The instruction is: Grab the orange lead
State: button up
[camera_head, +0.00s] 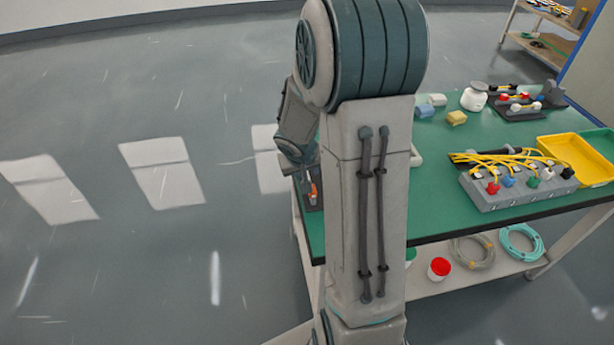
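A small orange piece (313,191), which may be the orange lead, shows near the table's left edge, just left of my arm's upright link. It is close to a dark item (315,204) at the table edge. My gripper (299,168) is just above it, at the end of my bent wrist. Its fingers are too small and partly hidden to tell whether they are open or shut, or whether they touch the orange piece. My arm hides much of the table's left part.
Cable coils (521,242) and a red-lidded jar (439,268) sit on the lower shelf. The floor at left is clear.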

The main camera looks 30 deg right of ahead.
grip_shut()
jog(key=shift+r, duration=0.1)
